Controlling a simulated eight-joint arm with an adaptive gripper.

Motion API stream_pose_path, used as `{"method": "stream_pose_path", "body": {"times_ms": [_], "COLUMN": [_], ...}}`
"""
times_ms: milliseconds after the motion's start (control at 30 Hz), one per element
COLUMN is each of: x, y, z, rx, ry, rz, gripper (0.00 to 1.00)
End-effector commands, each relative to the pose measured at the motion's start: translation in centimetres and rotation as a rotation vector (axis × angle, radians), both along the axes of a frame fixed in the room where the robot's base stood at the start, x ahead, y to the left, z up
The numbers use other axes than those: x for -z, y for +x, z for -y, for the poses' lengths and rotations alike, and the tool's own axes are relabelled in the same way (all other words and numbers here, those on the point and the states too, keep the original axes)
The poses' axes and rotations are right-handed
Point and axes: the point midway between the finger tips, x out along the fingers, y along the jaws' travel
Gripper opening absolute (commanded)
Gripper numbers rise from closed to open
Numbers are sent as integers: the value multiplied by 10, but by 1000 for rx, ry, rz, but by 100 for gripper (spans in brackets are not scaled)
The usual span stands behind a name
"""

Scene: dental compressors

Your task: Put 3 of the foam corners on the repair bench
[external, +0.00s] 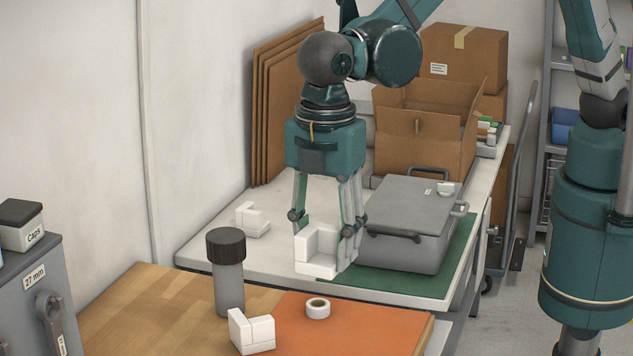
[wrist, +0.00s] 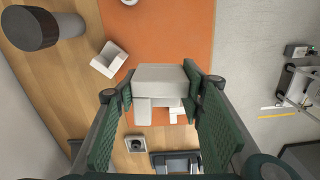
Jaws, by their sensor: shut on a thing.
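My gripper (external: 328,235) is shut on a white foam corner (external: 318,250), held in the air; the wrist view shows it between the fingers (wrist: 160,78), with wood and orange mat behind it. A second foam corner (external: 250,331) lies on the wooden bench (external: 165,305) at the left edge of the orange mat; it also shows in the wrist view (wrist: 108,60). A third foam corner (external: 252,220) lies on the white table at the back left. In the wrist view, a white piece (wrist: 177,116) shows partly behind the held corner; I cannot tell what it is.
A grey cylinder with a dark cap (external: 228,275) stands on the bench, and a white tape roll (external: 318,308) lies on the orange mat (external: 375,325). A grey case (external: 408,235) and open cardboard box (external: 425,135) occupy the white table (external: 205,255).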

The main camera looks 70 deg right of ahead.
Motion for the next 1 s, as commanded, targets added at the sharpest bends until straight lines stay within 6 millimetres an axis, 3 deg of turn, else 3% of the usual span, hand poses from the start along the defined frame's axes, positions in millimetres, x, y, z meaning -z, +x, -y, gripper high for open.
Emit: {"method": "stream_pose_path", "body": {"times_ms": [300,700,1000], "x": [-1,79,109], "y": [-50,-46,-46], "z": [-34,-32,-31], "rx": [-114,-106,-106], "ry": [0,0,0], "rz": [0,0,0], "gripper": [31,31,31]}}
